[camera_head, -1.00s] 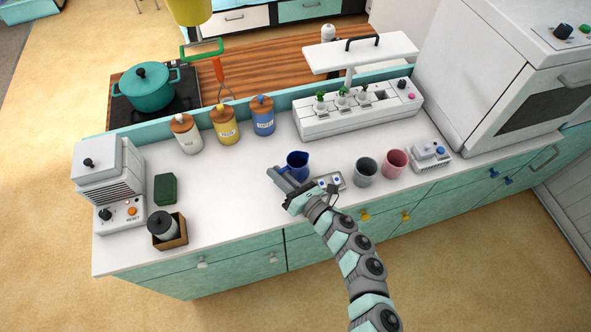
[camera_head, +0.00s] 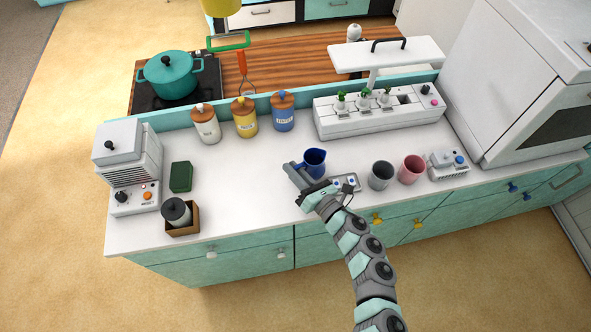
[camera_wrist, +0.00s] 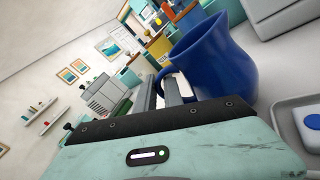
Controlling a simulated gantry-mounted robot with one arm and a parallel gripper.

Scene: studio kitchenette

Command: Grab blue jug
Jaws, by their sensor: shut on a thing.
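The blue jug (camera_head: 315,163) stands upright on the white counter, left of the grey cup. In the wrist view the jug (camera_wrist: 222,62) is large, with its wide mouth and its handle towards my fingers. My gripper (camera_head: 291,168) is at the jug's left side in the head view. In the wrist view my gripper (camera_wrist: 168,88) has its fingers at the handle, shut on it. The grip itself is partly hidden by the gripper body.
A small grey tray (camera_head: 345,184) lies close to the jug, with the grey cup (camera_head: 381,176) and pink cup (camera_head: 411,169) farther right. Several canisters (camera_head: 245,118) stand behind. The counter left of the jug is clear up to the green block (camera_head: 181,177).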

